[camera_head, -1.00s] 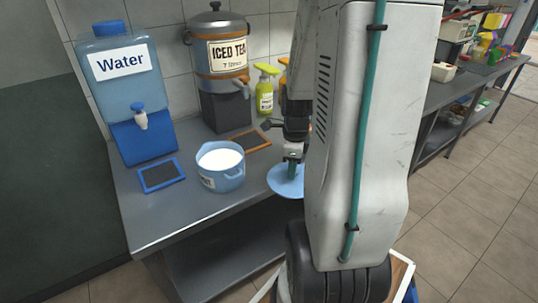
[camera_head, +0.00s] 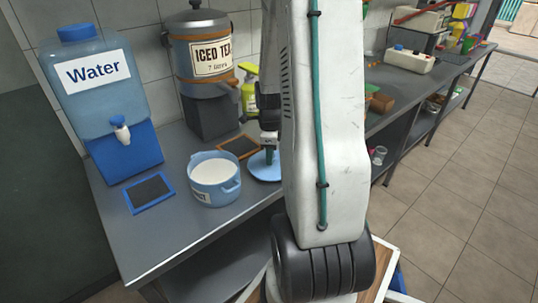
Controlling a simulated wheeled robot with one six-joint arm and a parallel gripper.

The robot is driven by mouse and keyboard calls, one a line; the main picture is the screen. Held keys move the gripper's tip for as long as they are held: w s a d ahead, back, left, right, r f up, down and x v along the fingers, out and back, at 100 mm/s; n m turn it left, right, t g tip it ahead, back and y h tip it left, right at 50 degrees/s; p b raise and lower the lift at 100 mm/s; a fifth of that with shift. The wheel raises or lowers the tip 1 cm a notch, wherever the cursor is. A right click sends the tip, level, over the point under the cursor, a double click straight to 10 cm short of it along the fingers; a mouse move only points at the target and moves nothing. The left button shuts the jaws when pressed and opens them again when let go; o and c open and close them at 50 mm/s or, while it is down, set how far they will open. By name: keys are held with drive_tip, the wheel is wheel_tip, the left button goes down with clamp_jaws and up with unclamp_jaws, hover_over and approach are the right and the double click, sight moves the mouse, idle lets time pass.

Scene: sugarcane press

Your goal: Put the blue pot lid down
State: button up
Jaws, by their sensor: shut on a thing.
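The blue pot lid (camera_head: 262,170) is a light blue disc beside the pot, over the grey counter, partly hidden by my arm. My gripper (camera_head: 269,156) is above it and shut on its handle. I cannot tell whether the lid touches the counter. The blue pot (camera_head: 215,181) stands uncovered to the left of the lid, with white contents and a label on its side.
A blue water dispenser (camera_head: 104,105) and an iced tea dispenser (camera_head: 202,70) stand at the back of the counter (camera_head: 150,232). A blue-framed slate (camera_head: 150,192) and a brown-framed slate (camera_head: 239,146) lie before them. A yellow-green bottle (camera_head: 249,94) stands behind my gripper. The front left counter is clear.

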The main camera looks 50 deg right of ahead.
drive_tip(key=shift+d+f, duration=0.1)
drive_tip(key=shift+f, duration=0.35)
drive_tip(key=shift+f, duration=0.15)
drive_tip(key=o, duration=1)
wheel_tip(320, 180, up, 12)
drive_tip(key=a+r+n, duration=0.5)
drive_tip(key=a, duration=0.3)
drive_tip(key=s+a+r+n, duration=0.2)
drive_tip(key=s+a+n, duration=0.2)
drive_tip(key=a+n, duration=0.3)
drive_tip(key=s+a+r+n, duration=0.3)
drive_tip(key=s+a+n, duration=0.1)
drive_tip(key=a+n, duration=0.4)
drive_tip(key=s+a+r+n+t, duration=0.1)
drive_tip(key=s+a+r+n, duration=0.1)
drive_tip(key=s+a+n, duration=0.2)
drive_tip(key=a+n, duration=0.3)
drive_tip(key=n, duration=0.2)
drive_tip(key=shift+s+a+r+n, duration=0.3)
drive_tip(key=shift+s+r, duration=0.05)
drive_tip(key=shift+s, duration=0.05)
